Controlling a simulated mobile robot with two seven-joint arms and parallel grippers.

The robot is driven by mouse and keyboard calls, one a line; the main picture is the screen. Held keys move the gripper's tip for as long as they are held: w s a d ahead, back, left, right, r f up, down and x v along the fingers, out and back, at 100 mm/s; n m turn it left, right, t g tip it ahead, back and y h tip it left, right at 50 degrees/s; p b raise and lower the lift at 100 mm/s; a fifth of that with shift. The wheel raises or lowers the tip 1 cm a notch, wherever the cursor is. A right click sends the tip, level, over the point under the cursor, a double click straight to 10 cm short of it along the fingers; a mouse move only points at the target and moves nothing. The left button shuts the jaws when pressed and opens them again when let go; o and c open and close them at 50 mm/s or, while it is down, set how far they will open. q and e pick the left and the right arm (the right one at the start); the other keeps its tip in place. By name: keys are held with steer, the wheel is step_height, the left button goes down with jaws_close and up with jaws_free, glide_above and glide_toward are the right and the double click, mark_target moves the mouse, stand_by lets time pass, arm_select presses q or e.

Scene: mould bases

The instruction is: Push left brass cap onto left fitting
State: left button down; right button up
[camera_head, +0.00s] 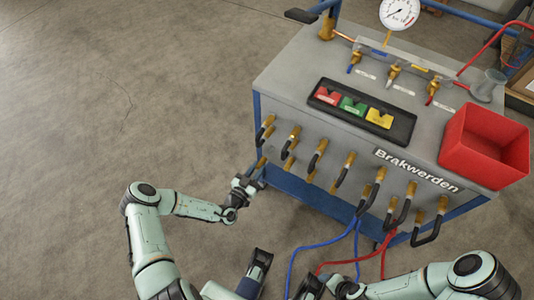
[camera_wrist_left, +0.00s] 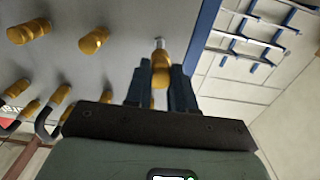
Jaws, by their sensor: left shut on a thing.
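My left gripper (camera_head: 254,172) is at the lower left of the bench's front panel. In the left wrist view its two dark fingers (camera_wrist_left: 161,88) are shut on the left brass cap (camera_wrist_left: 162,70). The cap also shows in the head view (camera_head: 261,161). The left fitting (camera_wrist_left: 159,43), a silvery stub, shows just beyond the cap and roughly in line with it. I cannot tell how far the cap sits over the stub. My right gripper (camera_head: 312,287) is low at the bottom of the head view, and its fingers are unclear.
Several brass fittings with black hoses (camera_head: 318,155) line the front panel to the right. A red bin (camera_head: 466,160) and a black tray (camera_head: 334,112) with coloured blocks stand on the grey bench (camera_head: 285,85). Blue hoses (camera_head: 325,243) and red hoses hang below. Floor at left is clear.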

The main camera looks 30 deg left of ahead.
arm_select(q)
steer(key=shift+s+a+p, duration=0.1)
steer(key=shift+s+p, duration=0.25)
steer(key=shift+s, duration=0.6)
steer(key=shift+s+a+p, duration=0.1)
steer(key=shift+s+p, duration=0.45)
steer(key=shift+s, duration=1.5)
